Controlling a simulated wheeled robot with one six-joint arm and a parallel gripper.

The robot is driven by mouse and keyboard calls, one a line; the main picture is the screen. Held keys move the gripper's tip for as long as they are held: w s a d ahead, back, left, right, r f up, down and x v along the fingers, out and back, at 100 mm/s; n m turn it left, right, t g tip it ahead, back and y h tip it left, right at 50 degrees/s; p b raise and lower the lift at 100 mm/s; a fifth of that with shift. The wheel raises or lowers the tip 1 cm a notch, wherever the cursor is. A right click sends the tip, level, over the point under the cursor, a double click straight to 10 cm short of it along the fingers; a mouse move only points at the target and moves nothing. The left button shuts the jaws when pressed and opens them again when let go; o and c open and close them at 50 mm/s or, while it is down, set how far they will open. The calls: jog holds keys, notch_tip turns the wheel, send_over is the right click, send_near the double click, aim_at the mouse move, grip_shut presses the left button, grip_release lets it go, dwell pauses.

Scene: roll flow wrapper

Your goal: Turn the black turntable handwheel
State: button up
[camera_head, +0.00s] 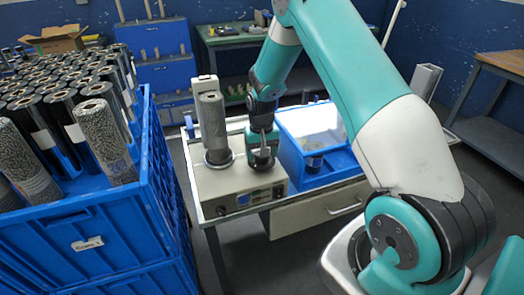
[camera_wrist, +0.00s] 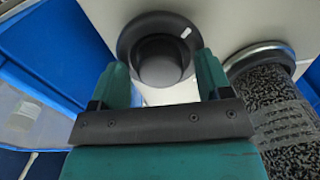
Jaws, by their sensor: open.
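The black turntable handwheel (camera_wrist: 160,62) shows in the wrist view as a round black knob with a wider base and a small white mark. My gripper (camera_wrist: 163,75) is open, with one teal finger on each side of the knob's near part. I cannot tell whether the fingers touch it. In the head view my gripper (camera_head: 262,158) points down over the wrapper machine (camera_head: 240,192), and it hides the handwheel there. A grey speckled roll (camera_head: 213,128) stands upright on the machine's turntable (camera_head: 218,160), left of my gripper; the roll also shows in the wrist view (camera_wrist: 285,125).
A blue bin (camera_head: 340,162) stands right of the machine on the same table, close to my gripper. A large blue crate (camera_head: 100,235) full of upright rolls stands at the left. A green workbench (camera_head: 232,40) and blue cabinets (camera_head: 165,75) are behind.

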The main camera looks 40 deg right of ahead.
notch_tip(320, 180, up, 18)
jog(key=b, duration=0.1)
jog(key=shift+f, duration=0.25)
dwell(0.5)
